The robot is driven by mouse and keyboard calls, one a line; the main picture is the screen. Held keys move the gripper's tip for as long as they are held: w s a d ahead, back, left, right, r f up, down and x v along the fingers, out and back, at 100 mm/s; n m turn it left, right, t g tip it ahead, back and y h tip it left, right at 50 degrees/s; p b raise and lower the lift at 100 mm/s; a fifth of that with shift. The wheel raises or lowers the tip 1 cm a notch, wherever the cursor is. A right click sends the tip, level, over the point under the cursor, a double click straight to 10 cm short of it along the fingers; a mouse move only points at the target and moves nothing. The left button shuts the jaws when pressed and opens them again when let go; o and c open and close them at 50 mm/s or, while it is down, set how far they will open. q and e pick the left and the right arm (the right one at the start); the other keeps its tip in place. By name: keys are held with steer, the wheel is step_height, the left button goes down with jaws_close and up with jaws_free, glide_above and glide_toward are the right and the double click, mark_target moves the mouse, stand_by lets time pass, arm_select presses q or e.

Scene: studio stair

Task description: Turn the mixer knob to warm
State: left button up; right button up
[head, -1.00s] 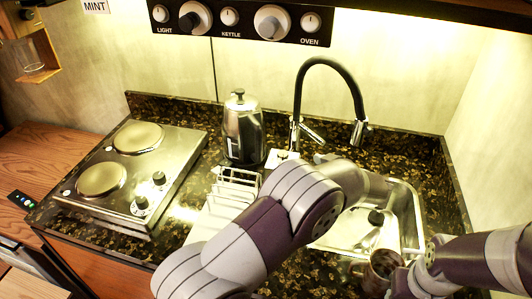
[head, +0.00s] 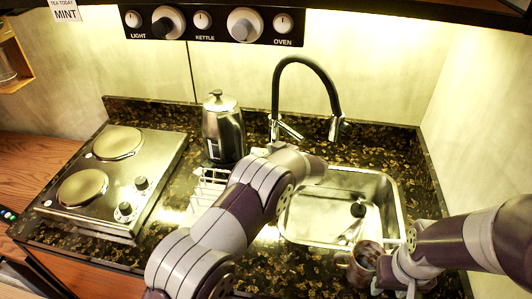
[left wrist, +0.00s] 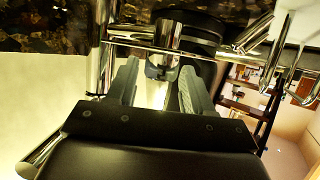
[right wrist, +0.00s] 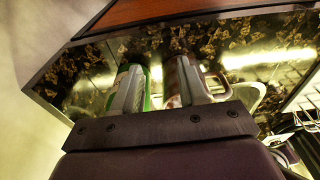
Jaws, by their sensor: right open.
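The tap (head: 278,100) has a black arched spout, and a chrome lever (head: 290,129) slants from its base, seemingly the mixer. In the head view my left arm reaches to just in front of the tap base, and its gripper is mostly hidden there. In the left wrist view my left gripper (left wrist: 160,75) has its fingers apart, with a chrome fitting (left wrist: 165,62) between or just beyond the tips. I cannot tell whether they touch it. My right gripper (right wrist: 160,80) is open, low at the right, facing a brown mug (head: 366,254).
The sink (head: 385,200) lies right of my left arm. A kettle (head: 224,130) and a wire rack (head: 208,183) stand left of it, with a two-plate hob (head: 120,185) farther left. A green can (right wrist: 146,88) stands beside the mug. A knob panel (head: 205,22) is on the wall.

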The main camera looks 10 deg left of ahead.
arm_select(q)
steer(key=c, duration=0.7)
steer(key=shift+o, duration=0.2)
steer(key=shift+r+m+p, duration=0.1)
steer(key=shift+m+p, duration=0.2)
steer(key=shift+m, duration=0.1)
steer(key=shift+s+a+m+t+h, duration=0.1)
steer(key=shift+m+t+h, duration=0.4)
steer(key=shift+t+h, duration=0.25)
steer(key=shift+a+m+t+h, duration=0.1)
steer(key=shift+m+t+h, duration=0.45)
steer(key=shift+m+h, duration=0.5)
steer(key=shift+s+a+m+t+h+b, duration=0.1)
steer(key=shift+m+t+h+b, duration=0.4)
steer(key=shift+m+h+b, duration=0.5)
